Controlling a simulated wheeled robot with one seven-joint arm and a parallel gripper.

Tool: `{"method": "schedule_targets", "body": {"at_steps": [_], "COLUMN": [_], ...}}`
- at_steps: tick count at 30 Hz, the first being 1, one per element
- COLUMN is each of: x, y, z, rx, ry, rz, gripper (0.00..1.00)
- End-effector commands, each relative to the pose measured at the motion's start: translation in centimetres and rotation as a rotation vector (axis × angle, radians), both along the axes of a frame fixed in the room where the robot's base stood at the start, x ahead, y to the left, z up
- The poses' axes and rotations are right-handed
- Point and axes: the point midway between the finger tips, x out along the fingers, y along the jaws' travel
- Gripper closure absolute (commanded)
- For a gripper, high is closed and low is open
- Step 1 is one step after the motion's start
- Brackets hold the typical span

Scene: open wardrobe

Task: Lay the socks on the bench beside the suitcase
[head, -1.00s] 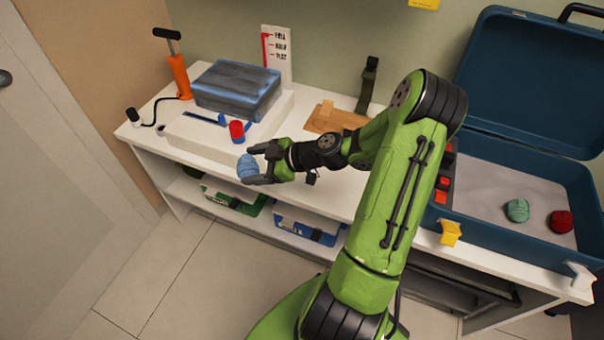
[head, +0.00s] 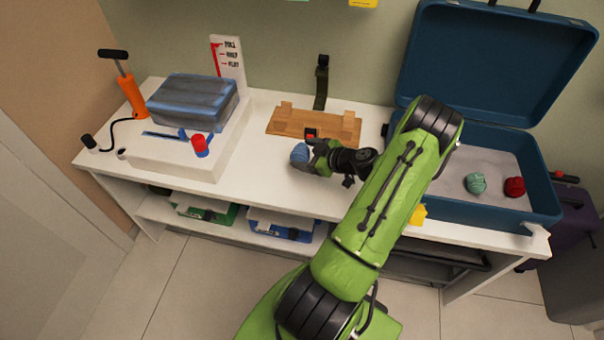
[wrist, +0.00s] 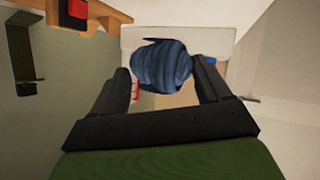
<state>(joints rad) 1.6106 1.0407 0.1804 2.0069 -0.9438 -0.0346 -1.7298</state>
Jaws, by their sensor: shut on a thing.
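A balled pair of blue socks (head: 299,153) is held between the fingers of my gripper (head: 310,157), over the middle of the white bench (head: 258,165). The blue ball (wrist: 162,66) also fills the space between my fingers (wrist: 165,85) in the wrist view. I cannot tell exactly how high it is above the bench. The open blue suitcase (head: 470,208) stands at the right end of the bench. A green sock ball (head: 476,183) and a red sock ball (head: 514,187) lie inside it.
A wooden board (head: 290,121) lies behind my gripper, with a dark strap (head: 321,85) by the wall. A white device with a grey packed block (head: 192,101), a red knob (head: 199,143) and an orange pump (head: 131,95) occupy the left. Bins (head: 280,225) sit on the shelf below.

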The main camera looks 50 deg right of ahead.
Motion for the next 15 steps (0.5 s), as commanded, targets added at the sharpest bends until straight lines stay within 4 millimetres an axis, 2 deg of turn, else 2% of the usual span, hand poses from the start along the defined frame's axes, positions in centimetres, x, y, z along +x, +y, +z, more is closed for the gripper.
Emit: {"method": "schedule_targets", "body": {"at_steps": [1,3,8,12,15], "x": [0.0,0.0,0.1,0.1,0.1], "y": [0.1,0.1,0.1,0.1,0.1], "z": [-1.7,-3.2,-5.2,-7.7,-7.9], "rx": [0.006,0.004,0.002,0.002,-0.001], "ry": [0.0,0.0,0.001,0.0,0.0], "rz": [0.001,0.001,0.002,0.002,0.003], "gripper": [0.53,0.53,0.53,0.53,0.53]}}
